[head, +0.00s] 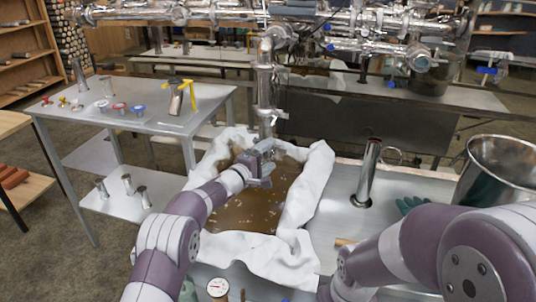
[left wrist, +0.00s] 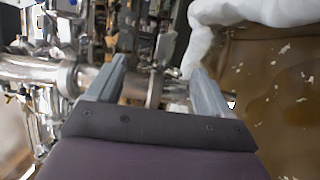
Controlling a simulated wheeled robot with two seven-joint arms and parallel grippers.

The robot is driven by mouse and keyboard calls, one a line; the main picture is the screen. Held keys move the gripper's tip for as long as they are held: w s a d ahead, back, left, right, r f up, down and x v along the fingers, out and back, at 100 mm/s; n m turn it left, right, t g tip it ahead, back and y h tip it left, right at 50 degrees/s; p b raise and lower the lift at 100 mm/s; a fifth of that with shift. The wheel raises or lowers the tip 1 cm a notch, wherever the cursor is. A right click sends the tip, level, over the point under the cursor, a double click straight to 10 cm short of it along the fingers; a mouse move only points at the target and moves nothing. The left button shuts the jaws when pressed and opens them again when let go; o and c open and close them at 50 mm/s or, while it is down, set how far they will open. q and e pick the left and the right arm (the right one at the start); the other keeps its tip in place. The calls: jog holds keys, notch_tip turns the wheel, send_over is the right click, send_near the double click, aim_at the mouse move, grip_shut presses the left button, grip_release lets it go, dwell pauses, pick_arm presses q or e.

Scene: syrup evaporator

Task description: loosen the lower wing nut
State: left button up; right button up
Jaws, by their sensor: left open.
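The steel pipe (head: 265,92) comes down over a cloth-lined pan of brown liquid. My left gripper (head: 262,158) is beside the pipe's lower end, above the liquid. In the left wrist view my left gripper (left wrist: 157,68) is open, with nothing held between its fingers. The pipe (left wrist: 100,78) runs sideways behind the fingers there, and a clamp ring (left wrist: 154,88) on it shows between them. I cannot make out the lower wing nut clearly in either view. My right arm comes in from the right, but its gripper is not in view.
White cloth (head: 318,175) drapes over the pan's rim around the brown liquid (head: 245,212). A steel cylinder (head: 367,172) and a large steel pot (head: 500,165) stand to the right. A metal table (head: 160,100) with small valves and fittings stands at the left.

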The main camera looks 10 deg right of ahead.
pick_arm(q)
jog(key=shift+w+d, duration=0.1)
jog(key=shift+d, duration=0.05)
jog(key=c, duration=1.1)
jog(key=shift+o, duration=0.2)
jog(key=shift+f+n+t+b, duration=0.2)
jog(key=shift+n+b, duration=1.6)
jog(key=shift+b, duration=0.85)
jog(key=shift+f+n+t+b, duration=0.1)
jog(key=shift+n+t+b, duration=0.1)
jog(key=shift+n+b, duration=2.05)
jog(key=shift+r+m+b, duration=0.1)
jog(key=shift+m+b, duration=0.25)
jog(key=shift+b, duration=0.05)
